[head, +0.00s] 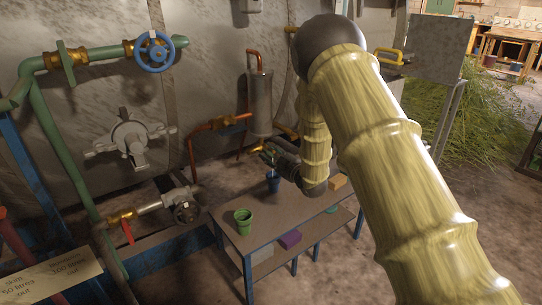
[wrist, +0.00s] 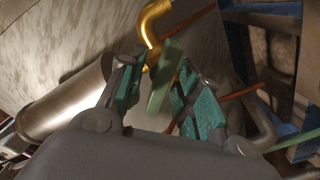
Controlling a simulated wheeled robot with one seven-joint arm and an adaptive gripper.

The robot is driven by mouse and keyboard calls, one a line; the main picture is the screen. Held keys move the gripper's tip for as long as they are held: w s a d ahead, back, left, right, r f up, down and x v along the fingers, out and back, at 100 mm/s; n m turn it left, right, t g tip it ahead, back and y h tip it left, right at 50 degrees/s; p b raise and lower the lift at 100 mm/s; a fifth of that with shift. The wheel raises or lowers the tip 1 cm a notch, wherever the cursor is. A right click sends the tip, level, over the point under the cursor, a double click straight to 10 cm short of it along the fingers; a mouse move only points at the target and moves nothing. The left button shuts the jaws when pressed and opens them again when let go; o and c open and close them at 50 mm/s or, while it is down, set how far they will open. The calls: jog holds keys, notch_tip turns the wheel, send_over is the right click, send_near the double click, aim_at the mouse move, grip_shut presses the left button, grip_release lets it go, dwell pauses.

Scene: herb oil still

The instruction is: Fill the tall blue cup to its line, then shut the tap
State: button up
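The blue cup (head: 273,184) stands upright on the low table, below my gripper and near the brass tap spout (head: 250,151). Its inside, line and fill level are too small to make out. My gripper (head: 268,153) is at the tap, above the cup. In the wrist view my gripper (wrist: 160,100) has its two teal-padded fingers apart. A green tap lever (wrist: 164,76) lies between them, beside the curved brass pipe (wrist: 153,24). I cannot tell whether a finger touches the lever. The cup does not show clearly in the wrist view.
A green cup (head: 243,222) stands near the front left of the table (head: 285,218). A metal cylinder (head: 260,104) is behind the tap. A blue handwheel (head: 156,53) and a red-handled valve (head: 126,228) are on pipes at left.

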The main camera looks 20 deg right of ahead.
grip_shut()
jog(key=shift+r+m+p, duration=0.15)
jog(key=shift+m+p, duration=0.15)
jog(key=shift+p, duration=0.1)
jog(key=shift+r+m+p, duration=0.1)
jog(key=shift+m+p, duration=0.8)
jog(key=shift+p, duration=0.05)
jog(key=shift+d+m+p, duration=0.1)
jog(key=shift+m+p, duration=1.1)
jog(key=shift+m, duration=0.4)
grip_release()
jog(key=shift+f, duration=0.2)
